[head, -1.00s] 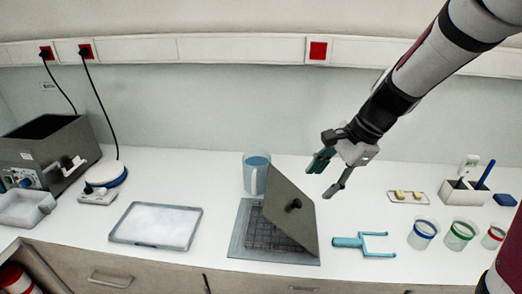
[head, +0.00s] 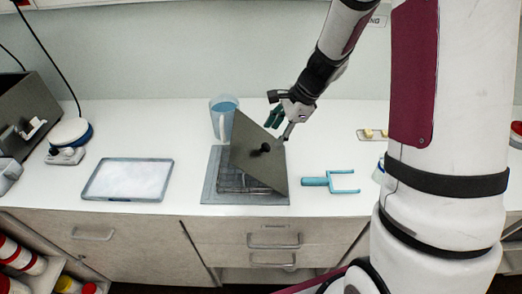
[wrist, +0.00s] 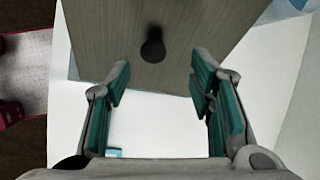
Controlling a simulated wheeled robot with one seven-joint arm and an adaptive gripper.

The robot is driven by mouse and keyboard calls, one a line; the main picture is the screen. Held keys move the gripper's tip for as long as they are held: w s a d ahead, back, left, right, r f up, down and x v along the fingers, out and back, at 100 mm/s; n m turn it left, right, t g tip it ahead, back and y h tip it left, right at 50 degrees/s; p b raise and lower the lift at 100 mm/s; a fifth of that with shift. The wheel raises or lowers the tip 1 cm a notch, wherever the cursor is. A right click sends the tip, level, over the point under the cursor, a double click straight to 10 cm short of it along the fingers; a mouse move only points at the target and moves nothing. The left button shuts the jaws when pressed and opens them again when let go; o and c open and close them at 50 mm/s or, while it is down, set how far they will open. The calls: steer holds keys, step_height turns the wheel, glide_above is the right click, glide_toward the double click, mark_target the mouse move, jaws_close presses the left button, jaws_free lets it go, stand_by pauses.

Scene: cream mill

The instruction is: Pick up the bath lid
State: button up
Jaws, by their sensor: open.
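The bath lid (head: 266,172) is a flat grey-brown plate with a black knob (head: 264,148). It stands tilted, leaning on a dark wire rack (head: 230,181) on a grey mat (head: 212,192). My gripper (head: 281,128) is open and empty, close to the lid's upper right side. In the wrist view the lid (wrist: 205,30) fills the top. Its knob (wrist: 153,48) is ahead, between the lines of the two green-padded fingers and just beyond their tips. The fingers of my gripper (wrist: 160,80) look apart from the knob.
A blue jug (head: 222,120) stands behind the lid. A pale tray (head: 128,180) lies left, and a blue forked tool (head: 330,181) lies right. An open grey bath (head: 25,110) is at the far left. White counter is clear between the tray and mat.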

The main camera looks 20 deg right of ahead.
mark_target(266, 146)
steer(key=a+f, duration=0.1)
steer(key=f, duration=0.1)
steer(key=a+f+p, duration=0.1)
steer(key=shift+f, duration=0.35)
steer(key=shift+w+a+f, duration=0.2)
steer(key=shift+a+f, duration=0.05)
steer(key=shift+f, duration=0.2)
steer(key=c, duration=1.2)
